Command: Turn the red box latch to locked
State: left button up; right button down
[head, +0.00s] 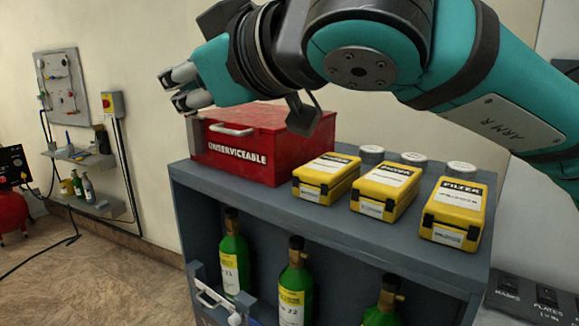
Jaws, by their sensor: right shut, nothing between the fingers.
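The red box (270,162), lettered "UNSERVICEABLE", sits at the left end of the grey cabinet top. A pale handle (232,130) is on its front. A small grey piece (193,134) shows at its left edge; I cannot tell whether it is the latch or how it is turned. My right gripper (170,90) is shut and empty, above and left of the box's upper left corner, fingers pointing left. My right arm hides part of the space above the box. My left gripper is not in view.
Three yellow filter cases (384,190) stand right of the box on the cabinet (310,222), with grey-lidded round containers (413,158) behind. Green bottles (296,285) stand in the shelf below. A pale bar (215,300) juts from the cabinet front.

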aim_at(194, 115)
jog(key=k+j, duration=0.85)
jog(key=j, duration=0.1)
